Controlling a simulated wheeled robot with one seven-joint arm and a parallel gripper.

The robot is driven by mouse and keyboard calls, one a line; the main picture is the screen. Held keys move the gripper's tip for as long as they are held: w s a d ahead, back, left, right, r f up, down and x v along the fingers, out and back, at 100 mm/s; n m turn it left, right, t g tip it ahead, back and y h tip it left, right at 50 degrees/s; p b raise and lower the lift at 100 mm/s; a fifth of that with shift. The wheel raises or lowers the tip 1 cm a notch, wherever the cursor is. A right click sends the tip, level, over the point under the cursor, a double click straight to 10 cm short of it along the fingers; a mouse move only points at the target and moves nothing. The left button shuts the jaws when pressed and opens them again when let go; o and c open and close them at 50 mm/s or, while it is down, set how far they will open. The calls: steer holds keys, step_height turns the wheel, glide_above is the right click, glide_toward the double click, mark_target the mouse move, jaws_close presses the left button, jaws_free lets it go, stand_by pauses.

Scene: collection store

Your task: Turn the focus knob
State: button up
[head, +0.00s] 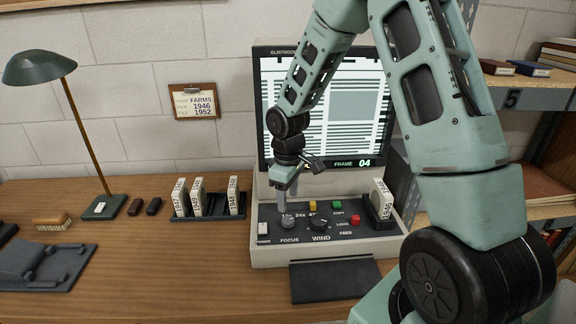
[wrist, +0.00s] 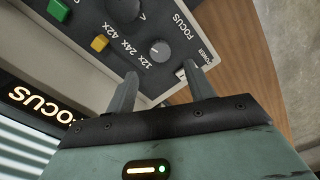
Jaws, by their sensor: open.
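The focus knob (head: 288,220) is a small grey dial near the left front of the reader's control panel, partly hidden by my gripper in the head view. In the wrist view the knob (wrist: 160,50) shows a pale pointer mark, with the scale 12x, 24x, 42x beside it. My gripper (head: 284,202) points down over the knob. In the wrist view its two fingers (wrist: 161,73) are apart with nothing between them, and the knob appears just beyond the gap. I cannot tell whether they touch it. The reader's screen (head: 345,105) shows a page of text and "FRAME 04".
The large WIND knob (head: 319,224) is right of the focus knob. A white power switch (head: 263,228) is left of it. Yellow, green and red buttons sit behind and to the right. A rack (head: 205,216) of labelled boxes stands left of the reader; a dark pad (head: 335,281) lies in front.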

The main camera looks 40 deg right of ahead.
step_height(320, 180, up, 10)
stand_by(0.3)
steer(key=shift+r, duration=0.1)
stand_by(0.3)
steer(key=s+a+r+n, duration=0.1)
steer(key=s+a, duration=0.3)
steer(key=a, duration=0.4)
steer(key=s+a+r, duration=0.1)
steer(key=s+a, duration=0.3)
steer(key=a, duration=0.4)
steer(key=s+a, duration=0.4)
steer(key=s, duration=0.4)
steer(key=s+a+n, duration=0.1)
steer(key=s+a, duration=0.4)
steer(key=s, duration=0.3)
steer(key=shift+s+f+y, duration=0.2)
steer(key=shift+f+y, duration=0.1)
steer(key=shift+f, duration=0.1)
steer(key=shift+n, duration=0.3)
